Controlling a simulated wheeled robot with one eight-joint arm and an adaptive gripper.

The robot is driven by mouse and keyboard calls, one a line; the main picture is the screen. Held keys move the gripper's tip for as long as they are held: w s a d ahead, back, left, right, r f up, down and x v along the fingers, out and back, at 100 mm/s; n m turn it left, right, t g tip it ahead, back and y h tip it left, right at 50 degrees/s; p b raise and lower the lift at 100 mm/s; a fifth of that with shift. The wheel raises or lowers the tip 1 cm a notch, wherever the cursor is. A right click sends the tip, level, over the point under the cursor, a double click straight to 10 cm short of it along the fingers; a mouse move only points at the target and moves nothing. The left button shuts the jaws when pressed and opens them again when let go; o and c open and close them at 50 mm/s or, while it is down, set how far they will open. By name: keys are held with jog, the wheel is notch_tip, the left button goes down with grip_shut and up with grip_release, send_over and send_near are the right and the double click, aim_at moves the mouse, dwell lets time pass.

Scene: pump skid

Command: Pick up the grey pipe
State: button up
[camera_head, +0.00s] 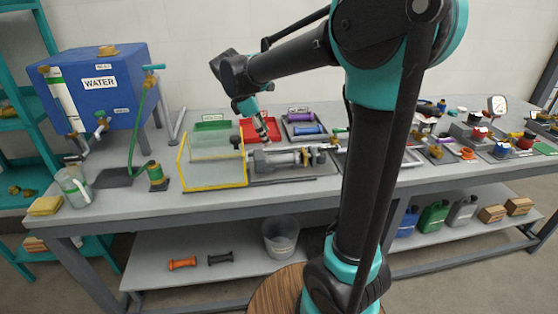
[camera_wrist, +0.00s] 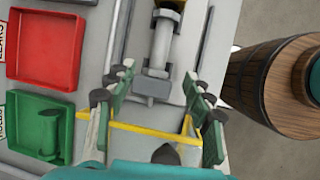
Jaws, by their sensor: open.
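A grey pipe (camera_head: 278,160) lies level in the pump assembly on the bench, in the middle of the head view. In the wrist view the grey pipe (camera_wrist: 161,45) runs up the picture, with a grey block at its near end. My gripper (camera_wrist: 158,85) is open and empty, its two fingers apart on either side of the line of the pipe. In the head view my gripper (camera_head: 266,134) points down over the assembly, close above the pipe's left part. I cannot tell the exact height gap.
A yellow-edged clear guard (camera_head: 214,185) stands left of the assembly. A red tray (camera_wrist: 44,47) and a green tray (camera_wrist: 22,135) holding a green spool lie alongside. A tray with purple and blue spools (camera_head: 307,130) stands behind. A blue water tank (camera_head: 98,90) is far left.

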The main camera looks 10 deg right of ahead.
send_over(279, 156)
jog(key=a, duration=0.3)
jog(key=f, duration=0.5)
jog(key=shift+s+d+f, duration=0.15)
jog(key=shift+s+f, duration=0.25)
jog(key=shift+x, duration=3.2)
jog(key=shift+d+r, duration=0.1)
jog(key=shift+d, duration=0.1)
jog(key=shift+c, duration=0.4)
jog(key=shift+s, duration=0.1)
grip_shut()
